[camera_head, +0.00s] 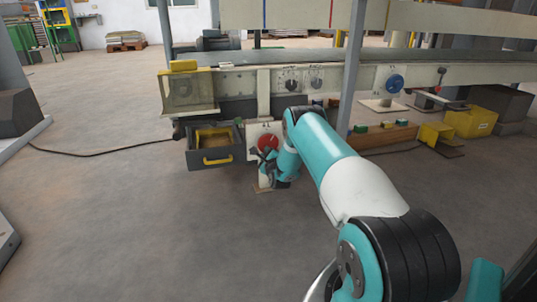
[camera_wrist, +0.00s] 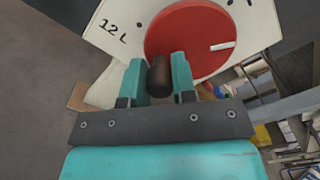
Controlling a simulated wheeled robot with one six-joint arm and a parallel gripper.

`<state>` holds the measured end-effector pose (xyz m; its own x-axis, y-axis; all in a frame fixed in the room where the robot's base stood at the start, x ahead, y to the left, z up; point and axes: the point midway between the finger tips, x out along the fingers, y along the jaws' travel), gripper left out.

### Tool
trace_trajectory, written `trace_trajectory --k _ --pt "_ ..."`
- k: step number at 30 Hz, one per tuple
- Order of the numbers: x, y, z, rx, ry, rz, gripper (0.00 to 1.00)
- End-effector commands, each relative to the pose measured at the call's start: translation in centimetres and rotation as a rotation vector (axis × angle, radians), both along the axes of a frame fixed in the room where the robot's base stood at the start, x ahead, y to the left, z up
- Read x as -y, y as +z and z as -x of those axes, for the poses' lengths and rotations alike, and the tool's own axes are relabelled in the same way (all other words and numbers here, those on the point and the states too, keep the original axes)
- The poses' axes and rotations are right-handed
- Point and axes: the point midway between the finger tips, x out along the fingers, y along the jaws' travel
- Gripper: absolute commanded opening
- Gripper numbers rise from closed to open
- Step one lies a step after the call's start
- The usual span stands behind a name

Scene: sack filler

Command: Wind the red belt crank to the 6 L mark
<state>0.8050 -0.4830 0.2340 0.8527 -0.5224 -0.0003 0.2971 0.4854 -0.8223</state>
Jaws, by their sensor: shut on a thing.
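The red belt crank (camera_wrist: 196,28) is a round red disc with a white pointer line on a pale dial plate. A dark knob (camera_wrist: 158,76) stands out from it. My gripper (camera_wrist: 160,80) is shut on this knob, with one teal finger on each side. The "12 L" mark (camera_wrist: 114,31) shows at the plate's upper left in the wrist view. The white line points right in that view, away from "12 L"; the 6 L mark cannot be made out. In the head view the red crank (camera_head: 268,142) is partly hidden behind my gripper (camera_head: 268,157).
An open drawer (camera_head: 216,158) with a yellow handle sticks out left of the crank. The conveyor frame (camera_head: 235,82) runs above, with a blue handwheel (camera_head: 394,83) to the right. A cable (camera_head: 120,149) lies on the floor; the floor in front is clear.

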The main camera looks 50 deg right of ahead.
Motion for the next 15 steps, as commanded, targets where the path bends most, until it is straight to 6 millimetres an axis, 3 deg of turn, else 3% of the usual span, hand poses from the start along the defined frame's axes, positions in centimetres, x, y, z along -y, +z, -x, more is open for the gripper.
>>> trace_trajectory --k 8,15 --pt "-0.01 0.05 0.04 0.009 -0.002 -0.013 0.00" --pt "-0.50 0.50 -0.25 0.122 -0.001 -0.198 0.00"
